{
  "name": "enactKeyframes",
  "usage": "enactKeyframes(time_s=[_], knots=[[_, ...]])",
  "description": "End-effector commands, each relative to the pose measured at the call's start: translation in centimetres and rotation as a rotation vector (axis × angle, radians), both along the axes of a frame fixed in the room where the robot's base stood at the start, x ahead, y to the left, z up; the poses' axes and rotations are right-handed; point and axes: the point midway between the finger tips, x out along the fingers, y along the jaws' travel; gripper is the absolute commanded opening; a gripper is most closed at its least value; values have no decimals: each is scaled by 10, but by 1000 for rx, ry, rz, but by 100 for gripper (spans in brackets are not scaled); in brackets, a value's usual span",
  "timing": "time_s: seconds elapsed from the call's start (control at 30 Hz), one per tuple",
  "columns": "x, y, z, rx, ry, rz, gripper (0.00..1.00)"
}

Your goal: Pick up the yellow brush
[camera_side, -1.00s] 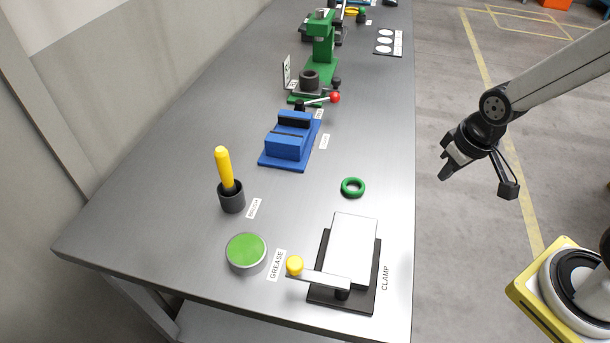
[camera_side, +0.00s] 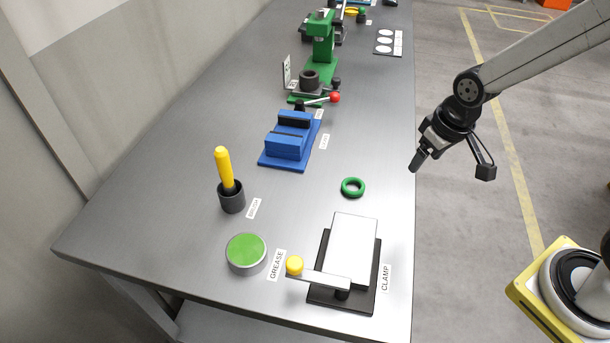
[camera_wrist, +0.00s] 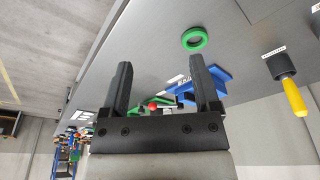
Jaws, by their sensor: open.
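The yellow brush (camera_side: 224,168) stands handle-up, slightly tilted, in a dark round holder (camera_side: 232,199) at the left of the bench. In the wrist view the brush's yellow handle (camera_wrist: 294,98) shows at the right, with its holder (camera_wrist: 280,66) above it. My gripper (camera_side: 418,162) is at the bench's right edge in the side view, well apart from the brush. In the wrist view its two black fingers (camera_wrist: 162,88) are spread with nothing held between them. The brush's lower end is hidden in the holder.
A green ring (camera_side: 353,187) lies between my gripper and the brush. A blue fixture (camera_side: 288,146), a green press (camera_side: 322,45), a grease tin (camera_side: 246,251) and a clamp (camera_side: 352,250) stand around. Bare bench surface lies between them.

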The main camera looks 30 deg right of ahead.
Motion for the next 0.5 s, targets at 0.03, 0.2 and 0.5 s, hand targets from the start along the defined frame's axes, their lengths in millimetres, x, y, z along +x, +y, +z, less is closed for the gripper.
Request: enactKeyframes(time_s=[0.03, 0.2, 0.5], knots=[[13, 6, 3, 0, 1, 13, 79], [54, 31, 13, 2, 10, 54, 79], [120, 86, 28, 2, 26, 127, 79]])
